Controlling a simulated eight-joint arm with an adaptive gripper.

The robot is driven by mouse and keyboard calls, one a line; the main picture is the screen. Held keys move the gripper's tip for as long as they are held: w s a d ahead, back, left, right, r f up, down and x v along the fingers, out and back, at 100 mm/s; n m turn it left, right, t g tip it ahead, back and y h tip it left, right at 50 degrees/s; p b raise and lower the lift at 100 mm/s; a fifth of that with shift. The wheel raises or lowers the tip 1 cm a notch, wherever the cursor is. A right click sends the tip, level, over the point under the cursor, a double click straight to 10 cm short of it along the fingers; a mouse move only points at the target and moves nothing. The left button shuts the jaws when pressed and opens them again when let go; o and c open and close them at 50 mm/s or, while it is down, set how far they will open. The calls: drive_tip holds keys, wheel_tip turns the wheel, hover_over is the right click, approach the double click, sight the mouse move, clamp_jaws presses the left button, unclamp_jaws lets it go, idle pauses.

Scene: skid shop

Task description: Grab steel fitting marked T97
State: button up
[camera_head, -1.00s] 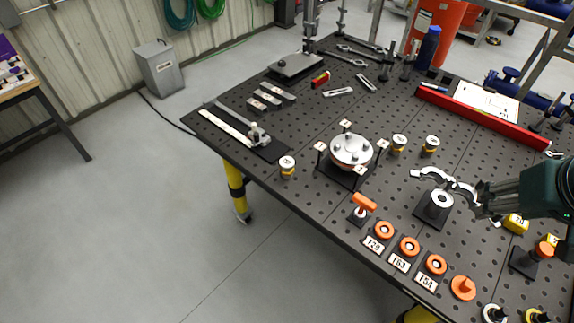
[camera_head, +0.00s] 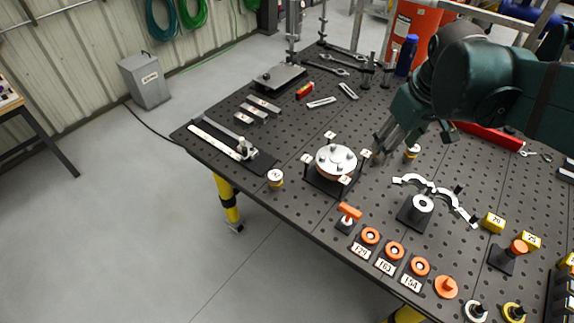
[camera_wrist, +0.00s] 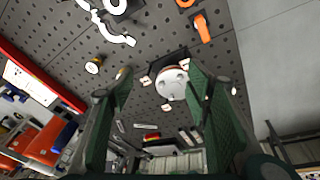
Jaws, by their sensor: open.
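Several small round fittings with pale tops and yellow bands stand on the table; I cannot read T97 on any. One fitting (camera_head: 275,178) stands left of the round flange, another (camera_head: 412,150) stands right of my gripper, and a third (camera_head: 378,157) is mostly hidden at my fingertips. My gripper (camera_head: 388,145) points down over the table, right of the flange. In the wrist view its two green fingers are spread with a gap between them (camera_wrist: 160,85), open and empty. A fitting (camera_wrist: 93,66) shows left of the left finger there.
The round flange (camera_head: 336,160) on its posted black stand is close left of my gripper. A curved white bracket and ring stand (camera_head: 421,204) are in front. Orange rings with number plates (camera_head: 394,250) line the front edge. A red bar (camera_head: 487,136) lies at the right behind my arm.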

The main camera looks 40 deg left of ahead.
drive_tip(key=s+a+f+n+g+p, duration=0.1)
drive_tip(key=a+n+p, duration=0.1)
drive_tip(key=a, duration=0.6)
drive_tip(key=s+a+f+n+p, duration=0.1)
drive_tip(key=a+n, duration=0.1)
drive_tip(key=a, duration=0.6)
drive_tip(key=n+g+h+p, duration=0.2)
drive_tip(key=n+p, duration=0.1)
drive_tip(key=n, duration=0.2)
hover_over(275, 175)
drive_tip(key=f, duration=2)
drive_tip(key=shift+w, duration=0.2)
drive_tip(key=shift+d+f, duration=0.1)
drive_tip(key=shift+f, duration=0.3)
drive_tip(key=shift+f, duration=1.25)
drive_tip(key=shift+s+f+p, duration=0.1)
drive_tip(key=shift+f+p, duration=0.45)
drive_tip(key=shift+f, duration=2.05)
